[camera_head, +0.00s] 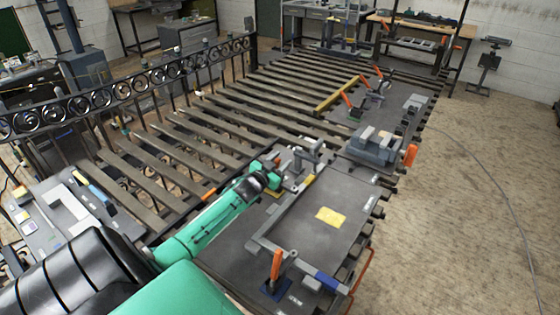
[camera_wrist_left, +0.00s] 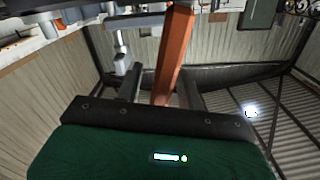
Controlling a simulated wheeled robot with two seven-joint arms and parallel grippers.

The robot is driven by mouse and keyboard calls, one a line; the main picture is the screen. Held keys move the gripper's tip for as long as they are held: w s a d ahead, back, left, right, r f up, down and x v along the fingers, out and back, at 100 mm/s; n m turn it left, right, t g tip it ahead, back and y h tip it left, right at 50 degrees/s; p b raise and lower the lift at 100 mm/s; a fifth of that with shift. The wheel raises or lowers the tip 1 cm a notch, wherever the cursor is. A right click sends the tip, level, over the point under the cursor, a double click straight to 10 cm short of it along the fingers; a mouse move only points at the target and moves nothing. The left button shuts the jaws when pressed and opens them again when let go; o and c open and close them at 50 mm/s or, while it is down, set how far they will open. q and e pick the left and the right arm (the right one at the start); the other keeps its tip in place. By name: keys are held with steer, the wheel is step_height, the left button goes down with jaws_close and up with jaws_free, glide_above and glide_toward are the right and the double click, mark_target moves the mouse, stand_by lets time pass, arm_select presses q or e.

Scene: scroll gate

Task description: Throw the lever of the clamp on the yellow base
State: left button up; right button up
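My left gripper (camera_head: 273,179) is at the clamp with the yellow base (camera_head: 308,181), in the middle of the head view. The clamp's grey metal body (camera_head: 303,160) stands just beyond the fingers, and my gripper partly hides it. In the left wrist view the orange lever (camera_wrist_left: 174,55) rises between the two fingers (camera_wrist_left: 161,88). The fingers are apart, with a gap visible beside the lever, so the gripper looks open around it. Whether a finger touches the lever is unclear. My right gripper is not in view.
A dark plate (camera_head: 342,195) bears a yellow label (camera_head: 331,216). A grey vise-like block (camera_head: 373,148) stands further back.

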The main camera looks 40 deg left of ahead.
arm_select(q)
jaws_close()
steer(key=shift+a, duration=0.15)
steer(key=shift+s+a+r+n, duration=0.1)
steer(key=shift+a+r+n, duration=0.05)
steer(key=shift+a+n, duration=0.7)
steer(key=a+f+n+b, duration=0.3)
steer(key=a+n+b, duration=0.2)
steer(key=n, duration=0.5)
steer(key=shift+s+a+b, duration=0.35)
steer(key=shift+s+a, duration=0.1)
steer(key=shift+a, duration=0.8)
steer(key=shift+n, duration=0.35)
